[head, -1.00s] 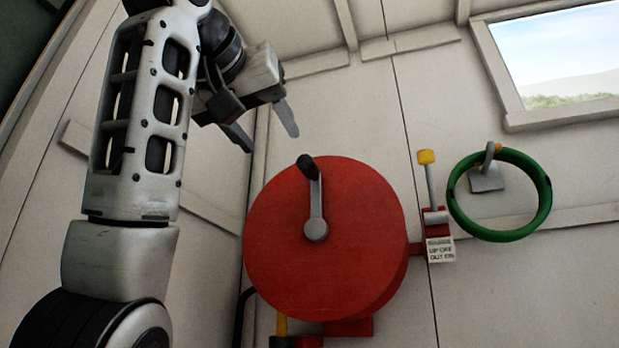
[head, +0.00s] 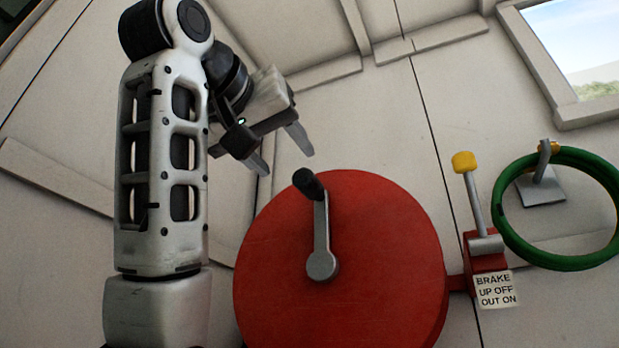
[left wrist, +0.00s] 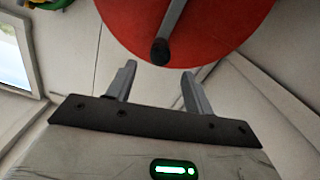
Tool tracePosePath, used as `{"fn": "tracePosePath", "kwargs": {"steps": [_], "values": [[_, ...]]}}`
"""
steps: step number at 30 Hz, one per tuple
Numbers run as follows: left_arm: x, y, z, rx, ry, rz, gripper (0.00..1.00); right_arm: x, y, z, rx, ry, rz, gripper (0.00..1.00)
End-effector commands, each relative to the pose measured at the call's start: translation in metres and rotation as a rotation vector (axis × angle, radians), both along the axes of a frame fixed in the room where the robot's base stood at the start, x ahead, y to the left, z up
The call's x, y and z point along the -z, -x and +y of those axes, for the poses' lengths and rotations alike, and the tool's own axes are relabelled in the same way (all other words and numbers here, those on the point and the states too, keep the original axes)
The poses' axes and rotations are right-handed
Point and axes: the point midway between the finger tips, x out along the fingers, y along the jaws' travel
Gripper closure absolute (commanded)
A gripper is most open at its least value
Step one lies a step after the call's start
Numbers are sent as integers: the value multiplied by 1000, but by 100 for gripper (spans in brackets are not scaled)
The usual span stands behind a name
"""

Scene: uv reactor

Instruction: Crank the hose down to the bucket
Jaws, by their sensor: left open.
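A large red reel drum (head: 375,265) stands against the wall, with a grey crank arm (head: 321,230) on its face. The crank's black handle (head: 308,184) points up, at the top of the arm. My left gripper (head: 285,165) is open and empty, just above and left of the handle. In the left wrist view the black handle (left wrist: 160,52) lies ahead of the open fingers (left wrist: 153,88), apart from them. A brake lever with a yellow knob (head: 465,162) stands upright right of the drum. The bucket and my right gripper are not in view.
A sign (head: 496,290) below the lever reads BRAKE UP OFF OUT ON. A green hose ring (head: 508,232) hangs on a wall hook (head: 541,180) at the right. A window (head: 575,50) is at the upper right.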

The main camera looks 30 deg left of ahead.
Motion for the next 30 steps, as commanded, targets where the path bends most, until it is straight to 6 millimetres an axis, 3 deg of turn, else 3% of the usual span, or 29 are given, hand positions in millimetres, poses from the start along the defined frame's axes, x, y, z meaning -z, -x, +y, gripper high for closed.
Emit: {"fn": "tracePosePath", "kwargs": {"steps": [1,7,19,24,30], "values": [[-9,-10,-1,3,-1,3,48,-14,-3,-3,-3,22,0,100],[-8,-44,2,2,1,4,48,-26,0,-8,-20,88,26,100],[-6,-69,4,1,1,1,48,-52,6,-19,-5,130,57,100],[0,-88,5,-1,1,2,48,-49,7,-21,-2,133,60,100],[0,-94,5,0,1,-1,48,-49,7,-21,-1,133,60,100]]}}
